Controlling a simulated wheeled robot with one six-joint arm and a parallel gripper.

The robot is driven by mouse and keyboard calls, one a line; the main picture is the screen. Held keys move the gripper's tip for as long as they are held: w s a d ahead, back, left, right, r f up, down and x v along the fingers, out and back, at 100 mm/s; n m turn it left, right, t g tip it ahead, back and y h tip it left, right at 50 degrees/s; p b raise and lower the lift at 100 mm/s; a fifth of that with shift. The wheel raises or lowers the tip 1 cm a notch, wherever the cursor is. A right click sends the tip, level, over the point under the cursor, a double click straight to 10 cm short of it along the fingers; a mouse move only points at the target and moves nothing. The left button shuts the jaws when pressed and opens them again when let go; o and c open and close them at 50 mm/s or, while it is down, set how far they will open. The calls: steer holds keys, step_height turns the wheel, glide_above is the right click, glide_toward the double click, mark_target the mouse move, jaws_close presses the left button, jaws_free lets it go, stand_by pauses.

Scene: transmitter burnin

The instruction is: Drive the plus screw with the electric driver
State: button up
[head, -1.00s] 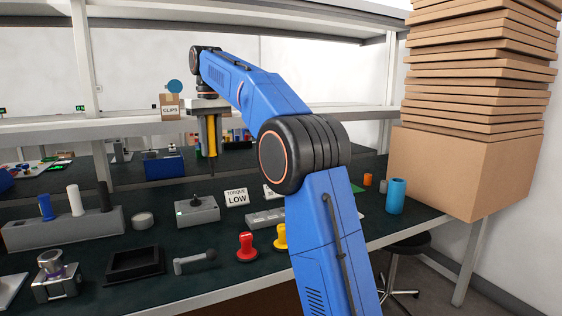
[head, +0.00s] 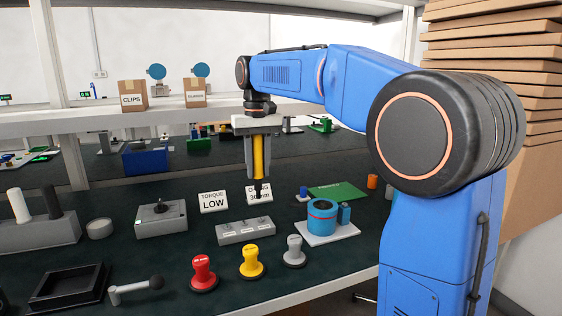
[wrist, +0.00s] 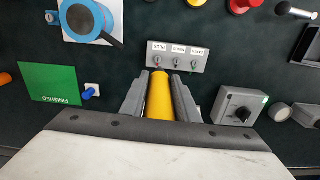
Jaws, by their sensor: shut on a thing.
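My gripper (head: 258,160) is shut on the yellow electric driver (head: 258,155), which hangs upright with its black tip (head: 258,190) pointing down, above the bench. The wrist view also shows my gripper (wrist: 160,97) with its fingers on both sides of the driver (wrist: 160,95). A grey block (head: 245,231) with several small fittings and labels lies on the bench, nearer and below the driver; it also shows in the wrist view (wrist: 178,57). The driver tip is apart from the block.
A blue round device (head: 322,215) on a white base and a green board (head: 338,191) are right.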

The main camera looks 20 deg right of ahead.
mark_target(260, 176)
steer(key=shift+s+d, duration=0.1)
steer(key=shift+d, duration=0.15)
steer(key=shift+s, duration=0.1)
steer(key=shift+f, duration=2.45)
steer(key=shift+f, duration=1.35)
stand_by(2.3)
steer(key=shift+r, duration=0.1)
stand_by(0.5)
steer(key=shift+r, duration=3.55)
